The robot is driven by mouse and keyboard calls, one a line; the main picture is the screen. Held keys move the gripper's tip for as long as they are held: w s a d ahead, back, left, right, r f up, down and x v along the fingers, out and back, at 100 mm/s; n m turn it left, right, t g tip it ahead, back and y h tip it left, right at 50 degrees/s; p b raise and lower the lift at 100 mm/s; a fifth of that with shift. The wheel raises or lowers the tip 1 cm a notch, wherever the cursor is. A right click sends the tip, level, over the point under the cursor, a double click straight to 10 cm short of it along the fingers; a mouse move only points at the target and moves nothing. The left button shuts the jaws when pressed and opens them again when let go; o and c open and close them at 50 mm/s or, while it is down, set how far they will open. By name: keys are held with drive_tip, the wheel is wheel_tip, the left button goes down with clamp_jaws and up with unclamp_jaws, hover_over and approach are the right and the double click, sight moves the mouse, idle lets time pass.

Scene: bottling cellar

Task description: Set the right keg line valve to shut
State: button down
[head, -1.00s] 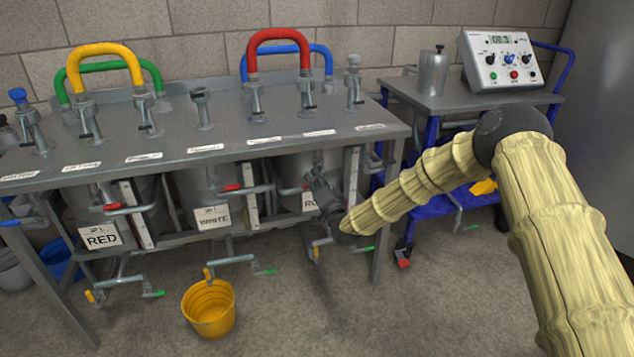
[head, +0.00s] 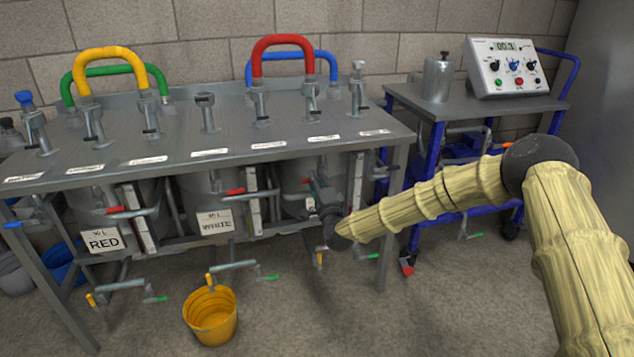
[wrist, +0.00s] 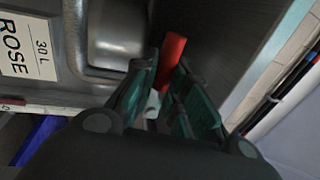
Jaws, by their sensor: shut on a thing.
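The right keg line valve has a red lever, which shows in the wrist view (wrist: 173,48) between my fingers. My gripper (head: 318,188) is at the front of the right keg, under the bench top, and shut on that lever. In the wrist view my gripper's green-grey fingers (wrist: 167,72) stand on either side of the lever, with its red end past the fingertips. The keg's label (wrist: 17,45) reads ROSE, 30 L. In the head view my gripper largely hides the valve, so its exact angle is hard to tell.
The white keg's label (head: 215,221) and the red keg's label (head: 103,241) are to the left, with red levers above them. A yellow bucket (head: 211,318) stands on the floor. A blue trolley (head: 425,185) with a control box (head: 508,68) stands right of the bench.

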drive_tip(key=shift+f, duration=0.1)
idle(0.3)
drive_tip(key=c, duration=1.4)
unclamp_jaws()
drive_tip(key=shift+c, duration=0.2)
drive_tip(key=shift+s, duration=0.1)
drive_tip(key=v, duration=1.2)
